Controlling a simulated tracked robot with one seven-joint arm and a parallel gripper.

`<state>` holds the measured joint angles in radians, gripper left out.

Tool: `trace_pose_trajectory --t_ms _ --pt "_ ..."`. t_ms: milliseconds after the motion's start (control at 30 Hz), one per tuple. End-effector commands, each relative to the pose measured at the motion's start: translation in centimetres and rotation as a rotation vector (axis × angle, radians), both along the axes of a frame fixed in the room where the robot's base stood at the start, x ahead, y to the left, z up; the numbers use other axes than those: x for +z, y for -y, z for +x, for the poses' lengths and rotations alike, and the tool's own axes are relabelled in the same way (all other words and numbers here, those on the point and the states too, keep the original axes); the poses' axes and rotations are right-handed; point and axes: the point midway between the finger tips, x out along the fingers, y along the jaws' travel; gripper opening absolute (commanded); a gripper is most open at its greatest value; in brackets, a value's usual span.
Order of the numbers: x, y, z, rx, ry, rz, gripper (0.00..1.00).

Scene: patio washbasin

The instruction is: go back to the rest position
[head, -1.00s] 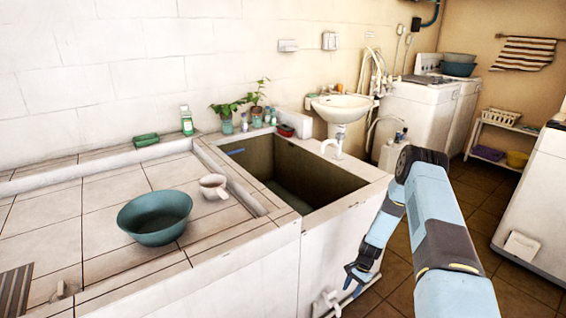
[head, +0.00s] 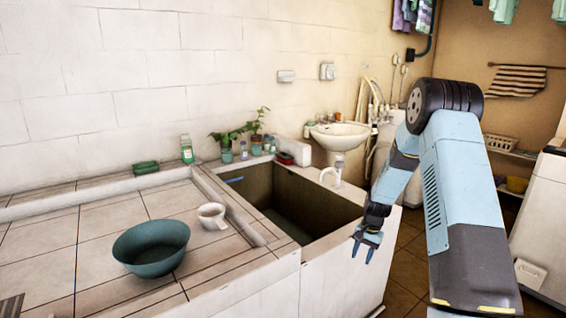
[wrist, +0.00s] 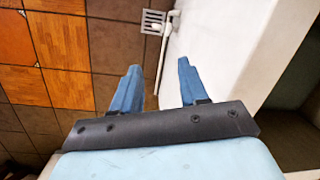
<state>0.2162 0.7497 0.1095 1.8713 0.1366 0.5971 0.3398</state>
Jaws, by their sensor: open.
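My gripper (head: 367,246) hangs fingers down beside the right front corner of the washbasin counter in the head view. It is open and empty. In the wrist view its two blue fingers (wrist: 157,88) are apart with nothing between them, above the tiled floor (wrist: 120,50) and next to the white basin wall (wrist: 215,45). My arm is bent, with its elbow raised at the right of the head view.
A teal bowl (head: 152,250) and a white mug (head: 212,216) stand on the tiled counter (head: 100,225). The deep sink (head: 290,200) lies left of my gripper. A floor drain (wrist: 153,20) and white pipe show below.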

Motion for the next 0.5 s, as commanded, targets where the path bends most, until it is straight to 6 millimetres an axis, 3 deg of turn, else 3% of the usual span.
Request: trace_pose_trajectory --t_ms 100,500 --pt "4.7 -0.4 -0.6 0.04 0.037 -0.019 0.44" --pt "17.7 -1.8 -4.8 0.16 0.149 -0.075 0.44"
